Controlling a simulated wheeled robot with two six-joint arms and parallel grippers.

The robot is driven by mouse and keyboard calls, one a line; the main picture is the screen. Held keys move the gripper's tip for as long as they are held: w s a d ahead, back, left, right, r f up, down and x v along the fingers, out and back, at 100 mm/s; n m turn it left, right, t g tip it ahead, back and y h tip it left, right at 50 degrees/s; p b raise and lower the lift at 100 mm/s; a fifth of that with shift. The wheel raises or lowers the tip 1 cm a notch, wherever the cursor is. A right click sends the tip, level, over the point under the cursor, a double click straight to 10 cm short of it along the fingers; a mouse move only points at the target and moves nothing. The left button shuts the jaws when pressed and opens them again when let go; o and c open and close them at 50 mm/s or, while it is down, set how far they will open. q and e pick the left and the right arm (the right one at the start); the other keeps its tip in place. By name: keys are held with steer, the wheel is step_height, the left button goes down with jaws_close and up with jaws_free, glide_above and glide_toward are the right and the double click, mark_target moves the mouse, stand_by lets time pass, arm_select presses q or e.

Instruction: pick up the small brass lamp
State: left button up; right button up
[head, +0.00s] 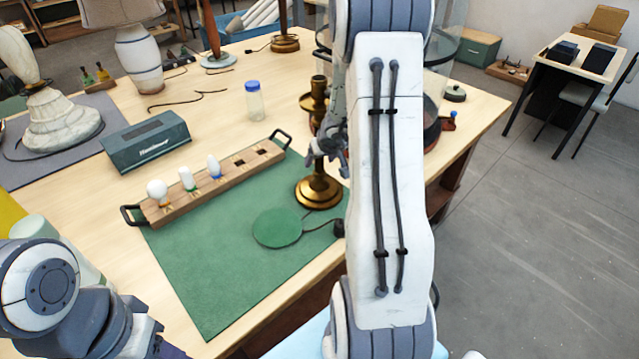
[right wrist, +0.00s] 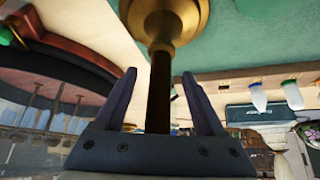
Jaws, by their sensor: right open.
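The small brass lamp (head: 318,192) stands upright on the back right corner of the green mat, with a round base and a slim stem. My arm hides part of its right side. My right gripper (head: 329,150) is at the lamp's stem, above the base. In the right wrist view, which shows the scene upside down, the dark stem of the lamp (right wrist: 160,90) passes between the two spread fingers of the right gripper (right wrist: 159,76). The fingers look apart from the stem. My left arm shows at the lower left, but its gripper is out of view.
A wooden bulb rack (head: 216,185) with several bulbs lies along the mat's (head: 215,280) back edge. A green disc (head: 278,228) with a cord lies in front of the lamp. A glass jar (head: 254,104) and a dark green box (head: 146,142) stand farther back. A glass dome stands behind my right arm.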

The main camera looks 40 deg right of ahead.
jaws_close()
stand_by(1.3)
steer(key=shift+w+r, duration=0.1)
steer(key=shift+r, duration=0.05)
